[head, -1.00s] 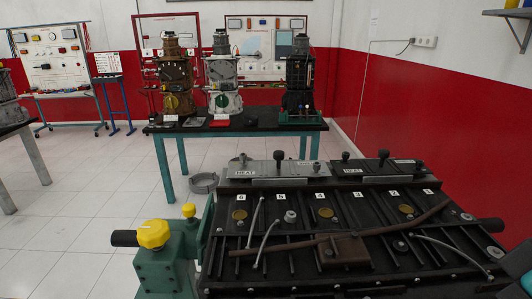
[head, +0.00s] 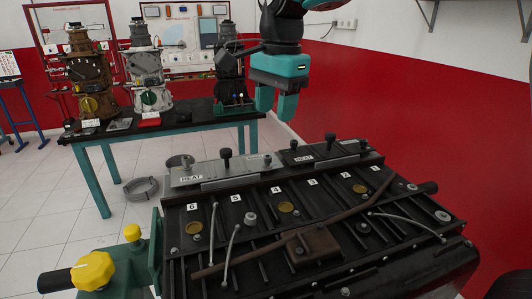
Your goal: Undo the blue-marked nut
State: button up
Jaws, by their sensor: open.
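I cannot make out any blue-marked nut in the head view. The black engine block (head: 330,185) fills the lower middle. Its top carries numbered white tags, round brass caps and several small grey bolts or nuts, such as a grey nut-like fitting (head: 250,216) between tags 5 and 4. My gripper (head: 275,110) hangs at upper middle with two teal fingers pointing down. It is open and empty, in the air beyond the block's far edge and apart from it.
A brown bar (head: 320,233) and thin grey curved pipes (head: 233,250) cross the block's top. A yellow knob (head: 93,270) on a green stand is at lower left. A table (head: 180,127) with several engines stands behind. White floor is open at left.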

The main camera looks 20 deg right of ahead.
aim_at(268, 157)
jog(key=w+d+r+m, duration=0.1)
jog(key=w+r+m, duration=0.1)
jog(key=w+m, duration=0.75)
jog(key=shift+m+h, duration=0.3)
jog(key=shift+m, duration=0.55)
jog(key=f, duration=0.5)
jog(key=f+p, duration=0.1)
jog(key=f, duration=0.5)
jog(key=s+f+p, duration=0.1)
jog(key=f, duration=0.4)
jog(key=shift+s+d+f, duration=0.1)
jog(key=shift+d+f, duration=0.05)
jog(key=shift+f, duration=0.25)
jog(key=shift+c, duration=0.3)
grip_shut()
